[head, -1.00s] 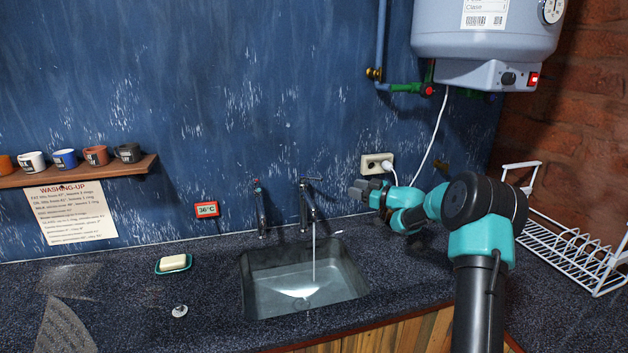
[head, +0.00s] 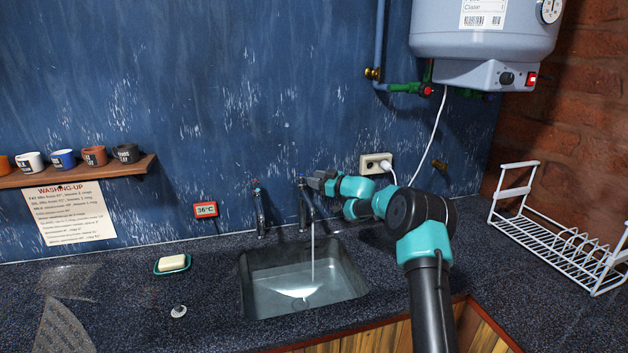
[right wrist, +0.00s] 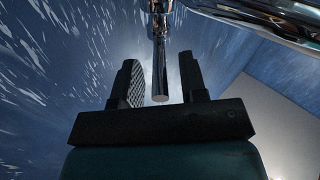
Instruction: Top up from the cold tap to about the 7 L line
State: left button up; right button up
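The right-hand tap (head: 305,208) runs a thin stream (head: 313,255) into the steel sink (head: 257,284). Pale water (head: 290,293) lies in the sink; I cannot read any litre line. The left-hand tap (head: 260,212), with a red mark on top, shows no stream. My right gripper (head: 317,181) is at the top of the running tap. In the right wrist view its fingers (right wrist: 160,78) stand open on either side of a chrome lever (right wrist: 160,65), with gaps showing beside it. My left gripper is not in view.
A red display (head: 205,209) on the wall reads 36°C. A soap dish (head: 160,270) and a small round pale object (head: 179,311) lie left of the sink. A white rack (head: 560,245) stands at the right. A boiler (head: 480,35) hangs above.

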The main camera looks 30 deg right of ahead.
jog(key=shift+w+a, duration=0.25)
jog(key=shift+w, duration=0.25)
grip_shut()
